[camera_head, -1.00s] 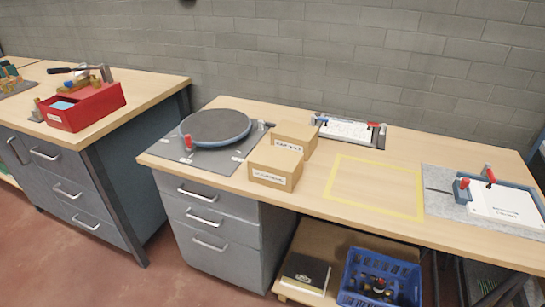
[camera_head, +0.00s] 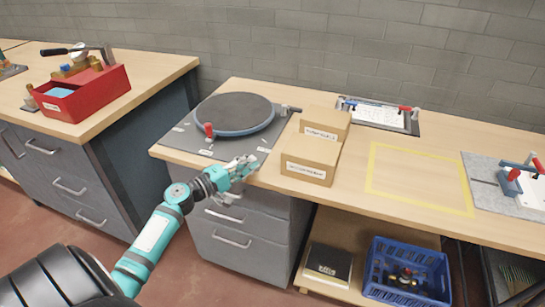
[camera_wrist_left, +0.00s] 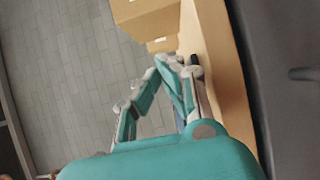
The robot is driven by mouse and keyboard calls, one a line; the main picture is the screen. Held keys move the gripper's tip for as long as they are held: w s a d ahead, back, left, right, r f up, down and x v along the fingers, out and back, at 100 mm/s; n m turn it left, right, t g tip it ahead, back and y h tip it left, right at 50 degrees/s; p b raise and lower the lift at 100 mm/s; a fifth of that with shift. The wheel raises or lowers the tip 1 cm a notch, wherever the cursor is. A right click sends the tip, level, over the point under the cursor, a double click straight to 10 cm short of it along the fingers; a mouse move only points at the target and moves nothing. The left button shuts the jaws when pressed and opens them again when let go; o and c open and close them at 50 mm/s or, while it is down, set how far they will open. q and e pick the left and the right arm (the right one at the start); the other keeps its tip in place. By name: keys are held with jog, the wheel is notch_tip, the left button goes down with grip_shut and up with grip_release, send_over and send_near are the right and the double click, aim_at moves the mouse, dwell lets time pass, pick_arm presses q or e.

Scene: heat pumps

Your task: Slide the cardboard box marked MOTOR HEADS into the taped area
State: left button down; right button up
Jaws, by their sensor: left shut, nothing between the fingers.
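Two cardboard boxes stand close together on the workbench, a front one (camera_head: 310,159) and a back one (camera_head: 325,122). Each has a white label, but the print is too small for me to tell surely which reads MOTOR HEADS. The yellow taped area (camera_head: 468,184) is an empty rectangle to their right. My left gripper (camera_head: 246,166) is shut and empty at the bench's front edge, left of the front box and apart from it. In the left wrist view, its fingers (camera_wrist_left: 181,68) show below a cardboard box (camera_wrist_left: 146,23). My right gripper is not in view.
A round dark turntable (camera_head: 235,114) on a grey plate lies left of the boxes. A framed white sheet (camera_head: 380,114) lies behind them. A clamp fixture (camera_head: 512,182) stands right of the tape. Bare wood lies between boxes and tape. A blue crate (camera_head: 405,270) is below.

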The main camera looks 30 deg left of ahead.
pick_arm(q)
jog(key=x, duration=0.3)
jog(key=shift+w, duration=0.4)
jog(key=shift+w+d+r+p, duration=0.1)
jog(key=shift+w+d+p, duration=0.15)
jog(key=shift+d+p, duration=0.25)
jog(key=shift+w+d+p, duration=0.25)
jog(key=shift+d+p, duration=0.05)
jog(key=shift+d, duration=0.45)
jog(key=shift+w+d, duration=0.1)
jog(key=shift+d, duration=0.25)
jog(key=shift+w+d, duration=0.15)
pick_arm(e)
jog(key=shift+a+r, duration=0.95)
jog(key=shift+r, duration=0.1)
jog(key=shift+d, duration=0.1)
